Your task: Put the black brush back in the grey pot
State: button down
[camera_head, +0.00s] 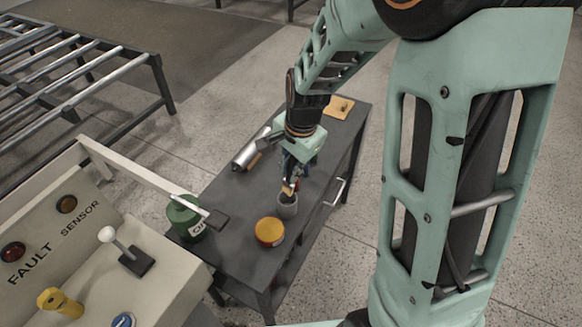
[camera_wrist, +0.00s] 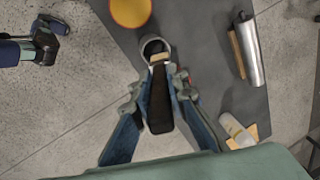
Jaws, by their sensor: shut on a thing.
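The black brush (camera_wrist: 160,102) is held between the two fingers of my gripper (camera_wrist: 160,92), which is shut on it. Its tan end (camera_wrist: 159,58) points at the mouth of the grey pot (camera_wrist: 153,42). In the head view, my gripper (camera_head: 291,178) is above the grey pot (camera_head: 287,208), and the brush's tan end (camera_head: 288,190) shows at the pot's rim. The pot stands upright on the dark table (camera_head: 235,240). I cannot tell how far the brush end is inside the pot. My gripper hides part of the brush in the head view.
An orange-yellow tin (camera_head: 269,232) stands close in front of the pot. A green can (camera_head: 185,218) is at the table's left edge. A silver cylinder (camera_head: 247,154) lies behind, left of my gripper. A yellow piece (camera_head: 338,106) lies at the far end. A control panel (camera_head: 90,270) is left.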

aim_at(291, 186)
jog(key=b+x, duration=0.1)
jog(key=x, duration=0.1)
jog(key=b+x, duration=0.2)
jog(key=s+b+x, duration=0.1)
jog(key=x, duration=0.1)
jog(key=shift+d+f, duration=0.25)
jog(key=shift+f, duration=0.05)
jog(key=c, duration=1.8)
grip_release()
jog(key=shift+r, duration=0.15)
